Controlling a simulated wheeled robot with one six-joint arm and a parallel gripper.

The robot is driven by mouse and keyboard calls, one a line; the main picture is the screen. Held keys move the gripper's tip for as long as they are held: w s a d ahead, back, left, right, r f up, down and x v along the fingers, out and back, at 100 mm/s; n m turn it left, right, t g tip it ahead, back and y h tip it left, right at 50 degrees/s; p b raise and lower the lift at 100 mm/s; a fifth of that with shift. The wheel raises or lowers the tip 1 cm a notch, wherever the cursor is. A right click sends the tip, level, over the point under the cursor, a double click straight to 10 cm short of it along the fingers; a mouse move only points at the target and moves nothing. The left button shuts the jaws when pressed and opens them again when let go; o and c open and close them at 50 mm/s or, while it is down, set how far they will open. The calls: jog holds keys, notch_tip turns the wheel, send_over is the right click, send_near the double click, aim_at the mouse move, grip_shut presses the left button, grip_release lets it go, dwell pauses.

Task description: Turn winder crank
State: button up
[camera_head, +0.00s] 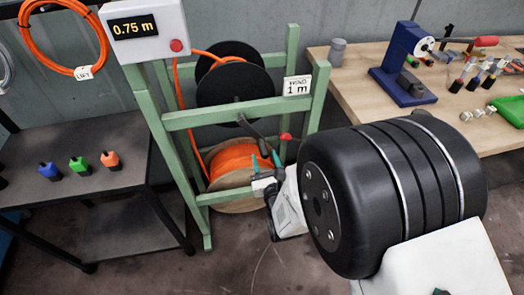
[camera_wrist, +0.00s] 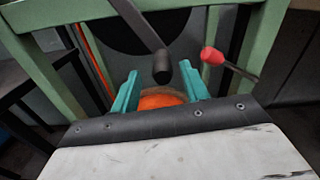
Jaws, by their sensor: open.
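The winder is a green frame (camera_head: 220,112) with a black reel above an orange spool (camera_head: 232,163). Its dark crank (camera_head: 252,130) slants down to the right and ends in a short black grip. In the wrist view the crank (camera_wrist: 140,25) comes down from the top, and its grip (camera_wrist: 162,72) shows between and beyond the teal fingertips. My gripper (camera_head: 265,163) is open and empty just below the crank's end; it also shows in the wrist view (camera_wrist: 160,88). I cannot tell the exact gap to the grip.
A red-knobbed rod (camera_wrist: 212,56) sits right of the grip. The display (camera_head: 134,27) reads 0.75 m; a sign (camera_head: 297,87) reads 1 m. A dark table (camera_head: 120,135) with several coloured pieces stands left. A wooden bench (camera_head: 355,82) with a blue press (camera_head: 405,60) stands right.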

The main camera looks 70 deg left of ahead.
jog(key=shift+s+d, duration=0.15)
jog(key=shift+d, duration=0.65)
jog(key=shift+s+d, duration=0.15)
jog(key=shift+d, duration=0.65)
